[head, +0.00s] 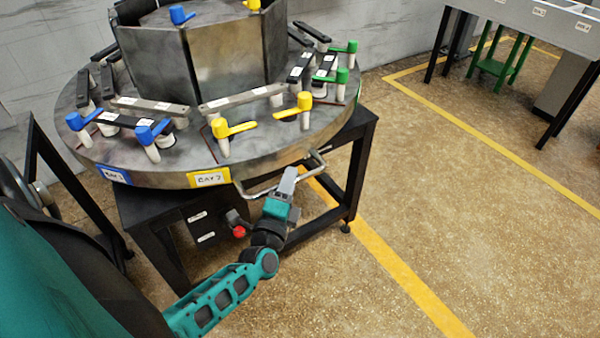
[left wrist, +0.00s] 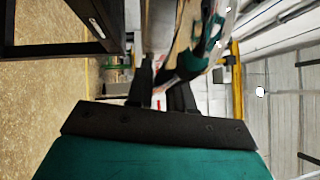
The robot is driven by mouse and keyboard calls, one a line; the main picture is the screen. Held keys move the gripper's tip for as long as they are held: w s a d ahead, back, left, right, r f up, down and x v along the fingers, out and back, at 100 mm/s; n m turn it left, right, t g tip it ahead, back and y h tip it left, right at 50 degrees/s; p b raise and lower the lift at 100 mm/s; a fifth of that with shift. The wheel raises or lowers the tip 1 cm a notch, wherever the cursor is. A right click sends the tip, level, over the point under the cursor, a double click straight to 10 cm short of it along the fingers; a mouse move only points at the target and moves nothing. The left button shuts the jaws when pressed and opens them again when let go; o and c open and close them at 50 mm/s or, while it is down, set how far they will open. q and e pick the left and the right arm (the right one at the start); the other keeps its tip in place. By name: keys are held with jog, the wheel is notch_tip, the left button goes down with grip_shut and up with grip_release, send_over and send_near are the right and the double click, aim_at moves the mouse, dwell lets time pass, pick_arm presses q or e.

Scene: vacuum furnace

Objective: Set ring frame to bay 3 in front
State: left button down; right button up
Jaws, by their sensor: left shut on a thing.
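The ring frame (head: 150,178) is a round grey metal turntable on a dark stand. A yellow label (head: 209,178), seemingly "Bay 2", faces the front. A blue label (head: 114,175) is to its left. Green clamps (head: 342,75) stand on the right side; no bay 3 label is visible. A bent metal handle (head: 318,160) sticks out from the front right rim. My left gripper (head: 288,180) is shut on the handle, below the rim. Its fingers (left wrist: 162,95) also show in the left wrist view, where the grip is partly hidden. My right gripper is out of view.
A red knob (head: 239,231) sits under the rim, close to my left wrist. Blue clamps (head: 153,132) and yellow clamps (head: 232,128) stand on the ring around a central metal housing (head: 235,55). A grey table (head: 540,25) is at the far right. The floor between is clear.

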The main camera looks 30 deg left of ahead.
pick_arm(q)
jog(key=s+a+m+h, duration=0.5)
jog(key=s+a+h, duration=0.4)
jog(key=s+a, duration=0.7)
jog(key=shift+s+t, duration=0.4)
jog(key=shift+s, duration=1.5)
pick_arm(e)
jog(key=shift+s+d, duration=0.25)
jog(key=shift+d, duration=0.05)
pick_arm(q)
jog(key=c, duration=1.1)
grip_release()
jog(key=shift+a, duration=0.1)
jog(key=v, duration=1.3)
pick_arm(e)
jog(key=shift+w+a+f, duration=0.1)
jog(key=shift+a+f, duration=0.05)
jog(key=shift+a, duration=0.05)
